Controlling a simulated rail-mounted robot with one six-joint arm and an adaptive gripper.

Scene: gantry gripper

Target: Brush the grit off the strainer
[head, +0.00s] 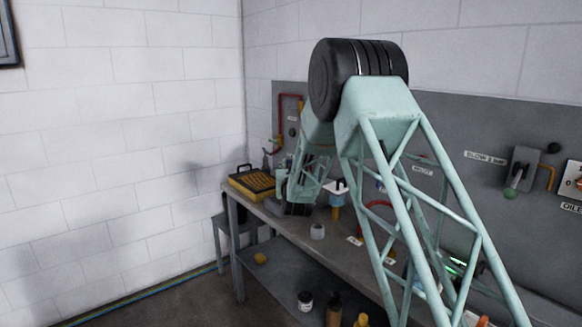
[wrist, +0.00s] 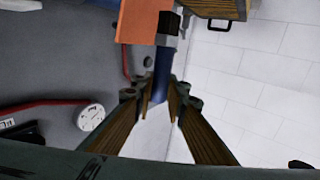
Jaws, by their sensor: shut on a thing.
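In the wrist view my gripper (wrist: 160,92) is shut on a narrow blue bar (wrist: 161,82). The bar runs away from the fingers to a dark block with a grey band (wrist: 168,28); it looks like a brush handle, but no bristles show clearly. In the head view my arm hides most of the gripper and what it holds. I cannot pick out the strainer with certainty. A yellow tray with dark edges and a black handle (head: 251,183) lies at the bench's far left end.
The grey bench (head: 284,224) runs along a grey wall panel with levers and pipes. A small grey cup (head: 317,232) stands near its front edge. Jars and bottles (head: 334,310) stand below. An orange surface (wrist: 146,20) lies close beside the held bar in the wrist view.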

